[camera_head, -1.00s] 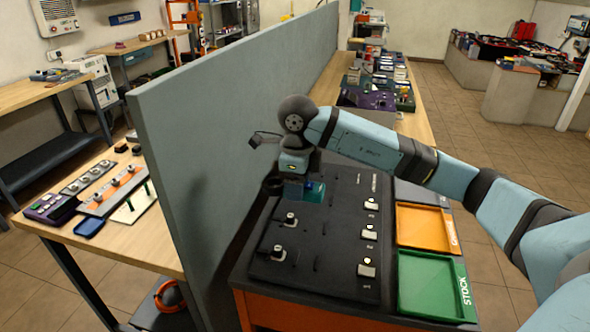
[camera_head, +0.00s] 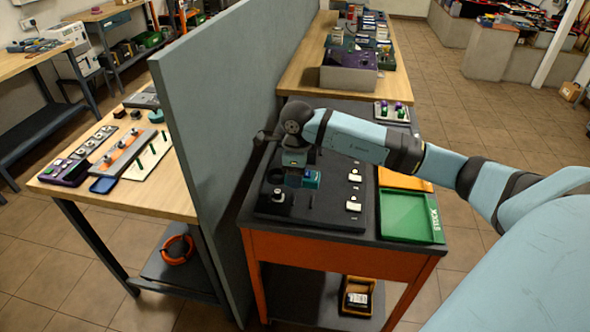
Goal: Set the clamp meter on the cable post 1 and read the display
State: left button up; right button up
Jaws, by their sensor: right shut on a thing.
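My right gripper (camera_head: 296,173) comes in from the right over a black board (camera_head: 322,213) on an orange-framed cart. It is shut on a small teal thing with a dark part at its left, which looks like the clamp meter (camera_head: 311,180). A cable post (camera_head: 278,196) with a pale top stands on the board's front left, apart from the meter. I cannot tell which post is number 1. The gripper and meter hide part of the board's left side. The meter's display is too small to read. My left gripper is not in view.
A grey partition (camera_head: 215,120) stands close along the left of the cart. Pale tabs (camera_head: 352,206) line the board's right side. A green tray (camera_head: 408,216) and an orange tray (camera_head: 403,181) lie to its right. A small rack (camera_head: 392,111) stands behind.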

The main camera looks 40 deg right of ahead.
jog(key=b, duration=0.2)
send_over(297, 200)
notch_tip(297, 200, down, 4)
jog(key=shift+f, duration=0.15)
jog(key=shift+f+b, duration=0.35)
jog(key=shift+f, duration=0.1)
pick_arm(q)
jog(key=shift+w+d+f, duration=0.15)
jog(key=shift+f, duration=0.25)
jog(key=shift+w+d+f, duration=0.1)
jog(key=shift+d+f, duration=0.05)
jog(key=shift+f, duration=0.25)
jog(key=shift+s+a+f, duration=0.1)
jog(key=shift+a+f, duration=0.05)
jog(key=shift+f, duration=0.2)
jog(key=shift+b, duration=0.3)
pick_arm(e)
jog(key=shift+f, duration=0.1)
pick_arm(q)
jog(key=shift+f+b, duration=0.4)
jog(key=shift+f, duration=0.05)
pick_arm(e)
jog(key=shift+f, duration=0.5)
jog(key=o, duration=0.9)
jog(key=shift+c, duration=0.2)
